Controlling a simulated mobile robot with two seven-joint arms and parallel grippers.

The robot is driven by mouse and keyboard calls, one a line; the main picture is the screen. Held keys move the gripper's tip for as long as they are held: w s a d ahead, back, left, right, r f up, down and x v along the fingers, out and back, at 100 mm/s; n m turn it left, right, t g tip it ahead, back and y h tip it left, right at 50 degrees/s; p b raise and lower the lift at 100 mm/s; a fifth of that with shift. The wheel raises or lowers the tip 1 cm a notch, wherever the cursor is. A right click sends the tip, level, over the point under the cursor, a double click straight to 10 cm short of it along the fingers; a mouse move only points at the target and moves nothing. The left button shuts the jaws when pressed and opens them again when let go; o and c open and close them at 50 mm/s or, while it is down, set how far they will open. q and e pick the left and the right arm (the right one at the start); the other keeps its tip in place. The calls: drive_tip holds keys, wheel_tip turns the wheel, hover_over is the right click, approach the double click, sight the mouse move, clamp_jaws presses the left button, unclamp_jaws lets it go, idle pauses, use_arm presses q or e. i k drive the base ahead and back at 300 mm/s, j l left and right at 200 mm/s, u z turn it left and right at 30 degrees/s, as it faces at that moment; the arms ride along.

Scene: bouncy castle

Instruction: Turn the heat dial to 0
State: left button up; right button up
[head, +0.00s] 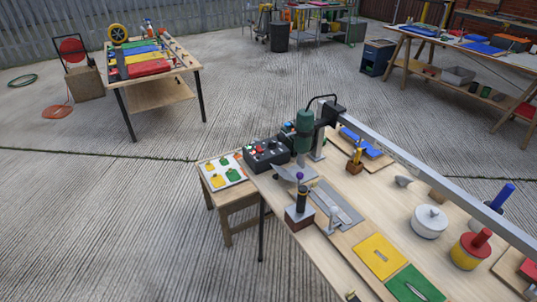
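A black control box (266,155) with several small coloured buttons or knobs stands at the far left corner of the near workbench. A green, upright tool head (304,130) with a black cable stands just right of it. I cannot make out which knob is the heat dial, nor its markings or setting; they are too small here. Neither of my grippers shows clearly in the head view.
A long grey beam (430,178) crosses above the near workbench (335,262). The bench holds yellow (379,257) and green (413,287) panels and lidded pots (429,221). A small side table (213,190) adjoins its left end. Concrete floor lies open to the left.

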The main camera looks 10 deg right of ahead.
sight(272, 143)
drive_tip(key=z, duration=1.15)
drive_tip(key=j+z, duration=0.15)
drive_tip(key=z, duration=0.2)
drive_tip(key=i+j+z, duration=0.1)
drive_tip(key=z, duration=0.3)
drive_tip(key=j+z, duration=0.7)
drive_tip(key=k+j+z, duration=0.1)
drive_tip(key=j+z, duration=0.3)
drive_tip(key=k+j+z, duration=0.25)
drive_tip(key=j, duration=0.15)
drive_tip(key=j+z, duration=0.2)
drive_tip(key=j, duration=0.25)
drive_tip(key=k+j, duration=0.25)
drive_tip(key=j, duration=0.2)
drive_tip(key=k+j, duration=0.25)
drive_tip(key=j, duration=0.25)
drive_tip(key=k+j+z, duration=0.1)
drive_tip(key=k+j, duration=0.15)
drive_tip(key=j, duration=0.2)
drive_tip(key=k+j, duration=0.25)
drive_tip(key=j, duration=0.2)
